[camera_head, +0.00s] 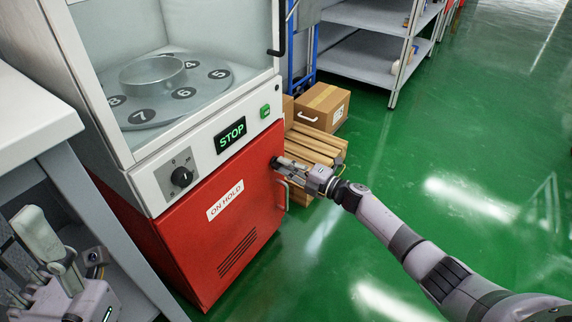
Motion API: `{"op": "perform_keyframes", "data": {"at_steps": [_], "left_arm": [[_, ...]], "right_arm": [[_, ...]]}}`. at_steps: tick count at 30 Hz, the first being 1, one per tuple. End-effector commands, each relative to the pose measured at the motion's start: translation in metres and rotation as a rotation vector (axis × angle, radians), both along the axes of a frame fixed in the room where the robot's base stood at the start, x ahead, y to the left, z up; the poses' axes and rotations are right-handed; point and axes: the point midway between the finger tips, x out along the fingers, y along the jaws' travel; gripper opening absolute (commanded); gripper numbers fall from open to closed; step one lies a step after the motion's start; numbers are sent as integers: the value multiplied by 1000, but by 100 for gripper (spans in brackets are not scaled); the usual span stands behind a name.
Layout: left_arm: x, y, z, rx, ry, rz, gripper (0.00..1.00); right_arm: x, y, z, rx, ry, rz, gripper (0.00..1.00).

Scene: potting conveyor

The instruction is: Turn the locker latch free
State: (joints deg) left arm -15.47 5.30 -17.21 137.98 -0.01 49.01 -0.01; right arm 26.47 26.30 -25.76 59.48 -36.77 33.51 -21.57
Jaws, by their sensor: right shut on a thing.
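The red locker (232,234) with an "ON HOLD" label forms the lower part of the machine, and its door appears closed. A dark round latch (275,161) sits at the upper right of the door. My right gripper (281,163) reaches in from the right and is shut on the latch. Its fingers hide part of the latch, so its angle is unclear. A metal door handle (285,195) is just below the gripper. My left gripper (50,250) is at the lower left, beside the grey bench, away from the locker; its fingertips are hard to make out.
Above the locker is a panel with a black knob (181,177), a "STOP" display (230,135) and a green button (265,111). A wooden pallet (318,146) and cardboard box (322,106) stand behind the gripper. The green floor (440,130) at right is clear.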

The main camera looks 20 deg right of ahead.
Motion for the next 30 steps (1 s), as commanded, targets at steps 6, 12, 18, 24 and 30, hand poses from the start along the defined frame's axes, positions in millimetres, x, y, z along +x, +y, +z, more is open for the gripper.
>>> {"op": "perform_keyframes", "data": {"at_steps": [6,12,18,24,30], "left_arm": [[0,0,0,0,0,0,40],[0,0,0,0,0,-1,40],[0,0,0,0,1,-1,40],[0,0,0,0,1,-1,40],[1,0,-2,1,7,1,40]], "right_arm": [[0,-1,-1,4,3,-2,0],[0,-1,0,3,2,-2,18],[0,0,0,2,1,-1,32],[0,0,0,2,1,-1,32],[-6,-6,-1,-1,1,-1,32]]}}
